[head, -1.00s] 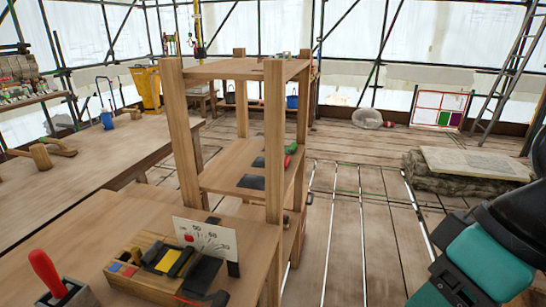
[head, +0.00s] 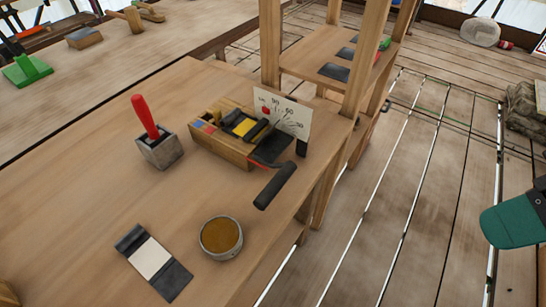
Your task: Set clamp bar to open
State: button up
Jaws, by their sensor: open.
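A wooden block device (head: 222,146) stands on the bench, with small coloured squares, a yellow pad (head: 240,126) and dark bar-like parts on top. I take the clamp bar to be one of these dark parts (head: 256,131), but cannot tell for certain which, nor its setting. A black handle (head: 275,186) sticks out from the device's right end toward the bench edge. A white card with numbers (head: 285,112) stands upright behind it. My gripper is out of view; only a teal part of my arm shows at the right edge, well apart from the device.
A red-handled lever in a grey block (head: 153,145) stands left of the device. A tin with amber contents (head: 221,237) and a black-and-white strip (head: 153,262) lie in front. Wooden shelf posts (head: 271,45) rise behind.

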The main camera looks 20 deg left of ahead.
aim_at(262, 124)
jog(key=u, duration=0.05)
jog(key=k, duration=0.4)
jog(key=u, duration=0.5)
jog(key=i, duration=0.9)
jog(key=u, duration=0.6)
